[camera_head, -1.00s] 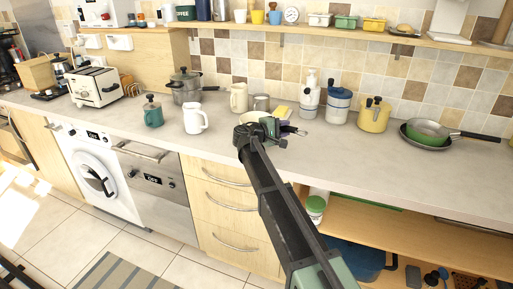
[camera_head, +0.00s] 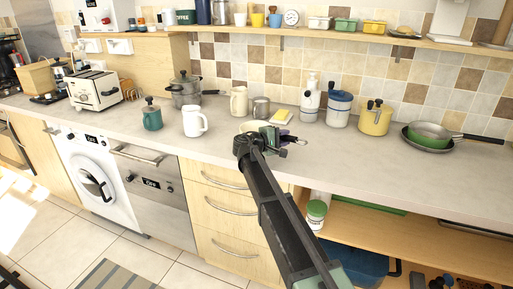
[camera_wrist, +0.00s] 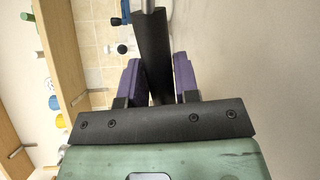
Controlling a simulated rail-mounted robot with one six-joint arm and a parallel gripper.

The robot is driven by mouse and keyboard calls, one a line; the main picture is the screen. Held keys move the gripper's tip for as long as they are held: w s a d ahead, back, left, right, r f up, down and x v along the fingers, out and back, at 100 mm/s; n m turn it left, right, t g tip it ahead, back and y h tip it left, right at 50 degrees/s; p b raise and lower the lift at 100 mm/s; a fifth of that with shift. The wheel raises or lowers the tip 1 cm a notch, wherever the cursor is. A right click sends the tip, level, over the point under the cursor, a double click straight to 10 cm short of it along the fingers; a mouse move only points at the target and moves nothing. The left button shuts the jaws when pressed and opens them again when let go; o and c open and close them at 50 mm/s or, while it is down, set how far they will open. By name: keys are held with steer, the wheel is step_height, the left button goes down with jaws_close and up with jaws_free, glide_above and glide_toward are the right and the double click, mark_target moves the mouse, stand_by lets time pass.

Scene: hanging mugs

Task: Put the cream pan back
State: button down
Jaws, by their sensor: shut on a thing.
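My gripper (camera_head: 283,142) is over the counter, right of the white pitcher and in front of the yellow sponge. In the wrist view its purple fingers (camera_wrist: 157,65) are shut on a black handle (camera_wrist: 152,40), with a bare metal part (camera_wrist: 151,5) beyond it at the top edge. A green pan (camera_head: 428,140) rests in a dark pan (camera_head: 407,140) at the counter's right.
On the counter (camera_head: 350,165) stand a white pitcher (camera_head: 194,121), a cream jug (camera_head: 239,101), a steel mug (camera_head: 261,107), a yellow sponge (camera_head: 282,116), white-and-blue canisters (camera_head: 338,110) and a yellow pot (camera_head: 375,119). A wall shelf (camera_head: 345,34) runs above. The front right counter is clear.

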steer(key=shift+f+b, duration=0.3)
steer(key=shift+c, duration=2.3)
jaws_free()
steer(key=p+v, duration=0.1)
steer(key=v, duration=1)
